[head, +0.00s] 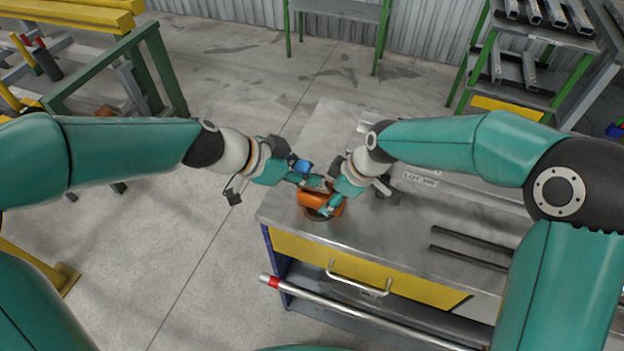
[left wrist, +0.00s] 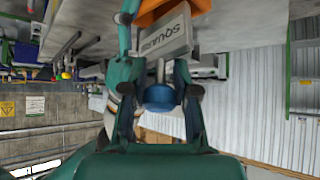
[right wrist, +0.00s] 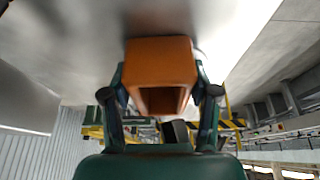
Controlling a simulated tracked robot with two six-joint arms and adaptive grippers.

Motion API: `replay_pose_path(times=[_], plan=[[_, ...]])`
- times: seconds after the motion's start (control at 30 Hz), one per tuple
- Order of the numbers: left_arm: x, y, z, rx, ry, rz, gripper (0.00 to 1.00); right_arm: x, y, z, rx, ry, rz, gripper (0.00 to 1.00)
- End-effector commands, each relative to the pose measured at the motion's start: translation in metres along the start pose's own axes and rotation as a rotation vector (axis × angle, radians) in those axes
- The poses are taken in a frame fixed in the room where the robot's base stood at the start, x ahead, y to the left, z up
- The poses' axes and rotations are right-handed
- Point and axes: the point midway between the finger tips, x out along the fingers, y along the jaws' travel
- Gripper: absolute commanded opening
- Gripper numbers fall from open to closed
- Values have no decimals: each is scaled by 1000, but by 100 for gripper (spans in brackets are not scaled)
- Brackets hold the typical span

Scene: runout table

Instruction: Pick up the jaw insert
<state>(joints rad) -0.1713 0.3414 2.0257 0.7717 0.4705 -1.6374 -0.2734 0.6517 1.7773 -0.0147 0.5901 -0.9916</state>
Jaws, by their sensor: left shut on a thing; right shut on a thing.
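A grey block lettered SQUARE, with a blue knob, shows in the left wrist view; I take it for the jaw insert (left wrist: 167,38). Its blue knob (head: 301,166) shows in the head view at the left gripper. My left gripper (head: 315,183) is shut on the insert, right above an orange hollow body (head: 312,197). My right gripper (head: 336,198) is shut on this orange body, which fills the space between its fingers in the right wrist view (right wrist: 160,75). The body is at the table's left end. Whether insert and body touch is hidden by the fingers.
The grey metal table (head: 390,240) has a yellow drawer front. Two dark bars (head: 470,248) lie on its right part, and a labelled grey piece (head: 420,180) lies behind my right gripper. The table's front middle is clear. A pale rod (head: 360,315) runs below the drawer.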

Motion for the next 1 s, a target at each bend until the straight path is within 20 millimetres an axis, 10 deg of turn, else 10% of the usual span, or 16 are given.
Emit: replay_pose_path(times=[0.67, 1.0], plan=[[-130, -1, 106, -6, 1, -8, 0, 1, -1, 0, -1, -2, -3, 21], [-159, -1, 114, 5, -189, -5, 0, 1, -1, 0, -2, -2, -3, 21]])
